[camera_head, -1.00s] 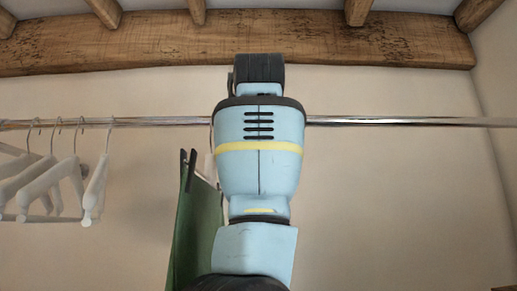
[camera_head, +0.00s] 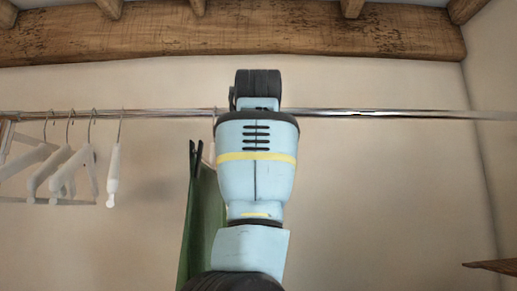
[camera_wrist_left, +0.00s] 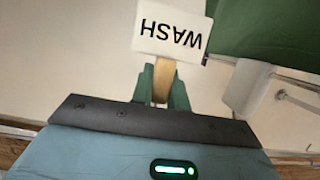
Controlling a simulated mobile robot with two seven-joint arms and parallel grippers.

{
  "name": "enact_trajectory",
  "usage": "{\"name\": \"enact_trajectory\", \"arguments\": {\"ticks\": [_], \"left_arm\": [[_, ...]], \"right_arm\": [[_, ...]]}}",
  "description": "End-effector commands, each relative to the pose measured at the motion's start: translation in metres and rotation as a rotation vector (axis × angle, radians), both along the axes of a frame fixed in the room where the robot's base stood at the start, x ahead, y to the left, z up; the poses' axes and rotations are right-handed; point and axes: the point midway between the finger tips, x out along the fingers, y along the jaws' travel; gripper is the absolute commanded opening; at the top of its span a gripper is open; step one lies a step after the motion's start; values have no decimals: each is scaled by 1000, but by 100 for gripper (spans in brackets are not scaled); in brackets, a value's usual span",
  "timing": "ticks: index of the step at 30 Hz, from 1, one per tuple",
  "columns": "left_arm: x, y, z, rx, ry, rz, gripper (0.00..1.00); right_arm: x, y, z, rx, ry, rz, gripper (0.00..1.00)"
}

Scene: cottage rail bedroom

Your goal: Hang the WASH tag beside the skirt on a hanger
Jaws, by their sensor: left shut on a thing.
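The WASH tag (camera_wrist_left: 172,28) is a white card with black letters, upside down in the left wrist view. My left gripper (camera_wrist_left: 162,84) is shut on the tag's tan strip, with a green finger on each side. The green skirt (camera_wrist_left: 275,35) is just right of the tag there, and a white hanger part (camera_wrist_left: 246,88) is close beside the gripper. In the head view the skirt (camera_head: 200,225) hangs below the rail, partly behind my pale blue arm. That arm hides the tag and the skirt's hanger. My right gripper is not in view.
The metal rail (camera_head: 380,114) runs across the head view under a wooden beam (camera_head: 330,35). Several white hangers (camera_head: 70,170) hang at the left. The rail right of my arm is empty. A wooden edge (camera_head: 495,267) shows at lower right.

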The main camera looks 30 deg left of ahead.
Motion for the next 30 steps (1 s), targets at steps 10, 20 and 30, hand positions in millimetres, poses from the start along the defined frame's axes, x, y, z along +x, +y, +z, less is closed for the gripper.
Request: {"name": "enact_trajectory", "arguments": {"ticks": [10,20,30], "left_arm": [[0,0,0,1,-1,0,0],[0,0,-6,0,2,0,0],[1,-1,-7,0,4,-1,36]], "right_arm": [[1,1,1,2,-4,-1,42],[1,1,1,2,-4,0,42],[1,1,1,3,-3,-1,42]]}}
